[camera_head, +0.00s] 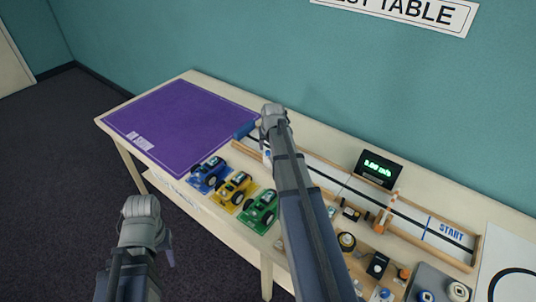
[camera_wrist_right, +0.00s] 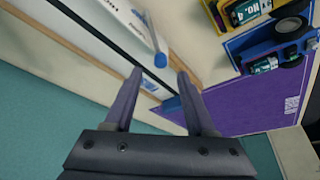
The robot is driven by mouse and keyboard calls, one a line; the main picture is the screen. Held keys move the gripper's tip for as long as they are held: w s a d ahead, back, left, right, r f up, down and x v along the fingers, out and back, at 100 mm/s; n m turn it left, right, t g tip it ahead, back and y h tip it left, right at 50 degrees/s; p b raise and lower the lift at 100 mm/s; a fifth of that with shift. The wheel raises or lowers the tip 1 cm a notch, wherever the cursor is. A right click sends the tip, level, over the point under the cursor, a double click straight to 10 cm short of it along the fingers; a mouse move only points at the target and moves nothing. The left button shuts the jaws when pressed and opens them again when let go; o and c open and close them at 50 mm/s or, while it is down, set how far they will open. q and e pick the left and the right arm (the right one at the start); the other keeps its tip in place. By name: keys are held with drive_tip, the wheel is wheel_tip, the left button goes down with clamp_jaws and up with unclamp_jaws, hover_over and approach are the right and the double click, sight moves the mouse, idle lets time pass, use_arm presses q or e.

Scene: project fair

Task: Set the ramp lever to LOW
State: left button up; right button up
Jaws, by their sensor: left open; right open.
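A white bar with a rounded blue tip (camera_wrist_right: 160,60), which looks like the ramp lever, lies over the pale track in the right wrist view. Its blue end also shows beside my right arm in the head view (camera_head: 267,156). My left gripper (camera_head: 168,252) hangs off the table's front, away from the track.
Toy cars, blue (camera_head: 209,175), yellow (camera_head: 233,189) and green (camera_head: 260,208), stand before the track. A purple mat (camera_head: 180,125) covers the table's left part. A display (camera_head: 380,168) stands behind the track, and an orange-and-white post (camera_head: 386,214) further right.

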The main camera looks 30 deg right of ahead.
sight(268, 152)
drive_tip(key=b+x, duration=0.6)
drive_tip(key=x, duration=0.1)
drive_tip(key=shift+f, duration=0.1)
drive_tip(key=shift+c, duration=0.3)
clamp_jaws()
idle(1.0)
